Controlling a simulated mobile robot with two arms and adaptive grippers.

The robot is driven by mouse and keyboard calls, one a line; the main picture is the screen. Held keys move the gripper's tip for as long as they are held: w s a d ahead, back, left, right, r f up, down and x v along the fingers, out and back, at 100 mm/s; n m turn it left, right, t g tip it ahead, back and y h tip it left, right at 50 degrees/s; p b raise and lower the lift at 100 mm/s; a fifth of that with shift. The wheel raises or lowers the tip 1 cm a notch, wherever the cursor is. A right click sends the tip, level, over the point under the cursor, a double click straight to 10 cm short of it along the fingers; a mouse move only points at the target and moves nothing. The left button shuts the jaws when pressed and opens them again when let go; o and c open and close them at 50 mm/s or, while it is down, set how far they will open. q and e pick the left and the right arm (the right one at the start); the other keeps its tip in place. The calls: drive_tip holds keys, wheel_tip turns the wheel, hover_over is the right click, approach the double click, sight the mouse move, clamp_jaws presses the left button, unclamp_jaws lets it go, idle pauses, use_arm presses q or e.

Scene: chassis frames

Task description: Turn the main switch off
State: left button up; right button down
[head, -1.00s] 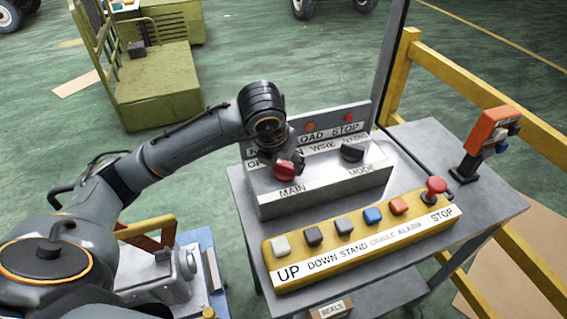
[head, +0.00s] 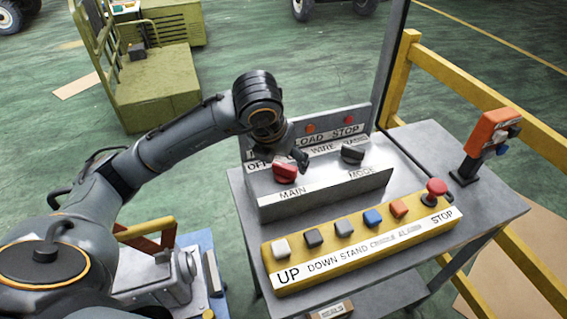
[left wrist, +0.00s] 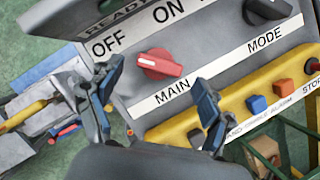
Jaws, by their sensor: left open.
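The main switch is a red knob (head: 285,174) above the MAIN label on the grey control box (head: 340,185). In the left wrist view the red knob (left wrist: 160,65) lies with its pale mark at its left end, toward the OFF side. The OFF label (left wrist: 108,41) and the ON label (left wrist: 169,9) show above it. My left gripper (head: 289,156) is open over the box, just above the knob. In the left wrist view its fingers (left wrist: 158,82) are apart, one on each side of the knob and clear of it. My right gripper is out of view.
A black MODE knob (head: 352,155) sits right of the main switch. A yellow button panel (head: 365,240) with a red mushroom STOP button (head: 436,188) lies in front. An orange handled device (head: 487,135) stands at the right. A yellow rail (head: 480,90) runs behind.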

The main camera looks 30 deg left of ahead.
use_arm(q)
drive_tip(key=v, duration=0.9)
idle(0.3)
